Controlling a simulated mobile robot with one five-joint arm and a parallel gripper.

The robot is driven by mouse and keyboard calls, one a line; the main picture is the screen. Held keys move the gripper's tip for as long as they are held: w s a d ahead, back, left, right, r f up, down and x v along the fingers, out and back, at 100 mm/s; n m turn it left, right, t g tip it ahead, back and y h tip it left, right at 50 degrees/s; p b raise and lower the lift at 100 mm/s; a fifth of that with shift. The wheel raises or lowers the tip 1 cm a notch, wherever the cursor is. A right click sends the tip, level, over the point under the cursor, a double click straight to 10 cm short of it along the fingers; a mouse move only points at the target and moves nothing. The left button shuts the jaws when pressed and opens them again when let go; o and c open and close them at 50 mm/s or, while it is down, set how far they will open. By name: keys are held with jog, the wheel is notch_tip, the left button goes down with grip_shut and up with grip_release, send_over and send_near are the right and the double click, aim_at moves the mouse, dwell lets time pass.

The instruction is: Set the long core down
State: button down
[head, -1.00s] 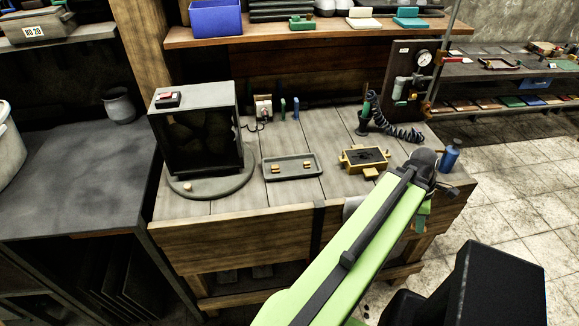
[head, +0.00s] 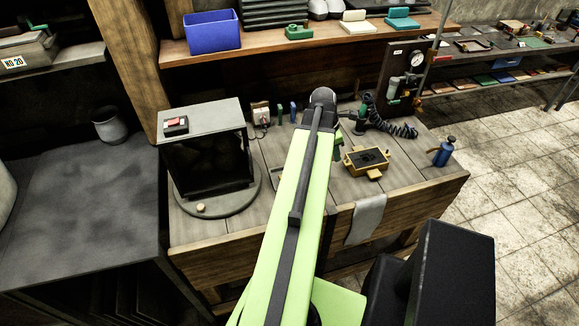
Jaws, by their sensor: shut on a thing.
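My green arm reaches over the wooden bench. My gripper (head: 338,147) shows only as a small green part below the arm's dark end; its fingertips are hidden behind the arm. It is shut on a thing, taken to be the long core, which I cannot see. The yellow mould frame (head: 354,170) with a dark inside lies on the bench just right of the gripper. The grey tray (head: 277,178) is almost wholly covered by my arm, with only a sliver showing.
A dark box-shaped oven (head: 208,160) stands on a round base at left. A grey cloth (head: 367,218) hangs over the front edge.

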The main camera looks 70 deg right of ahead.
jog(key=shift+w+r, duration=0.2)
jog(key=shift+w, duration=0.55)
jog(key=w+a+f+b, duration=0.1)
jog(key=w+f+b, duration=0.1)
jog(key=w, duration=0.1)
jog(key=w+a+f+b, duration=0.1)
jog(key=w+f+b, duration=0.1)
jog(key=w, duration=0.1)
jog(key=w+a+f+b, duration=0.1)
jog(key=w+f+b, duration=0.2)
jog(key=w, duration=0.1)
jog(key=shift+a, duration=0.4)
jog(key=shift+w+a, duration=0.15)
jog(key=shift+w, duration=0.2)
notch_tip(320, 180, down, 5)
jog(key=b, duration=0.4)
jog(key=shift+r, duration=0.2)
jog(key=c, duration=1.3)
grip_release()
jog(key=shift+r, duration=0.15)
jog(key=p+v, duration=1.1)
jog(key=v, duration=0.1)
jog(key=shift+r+p, duration=0.15)
jog(key=shift+p, duration=0.15)
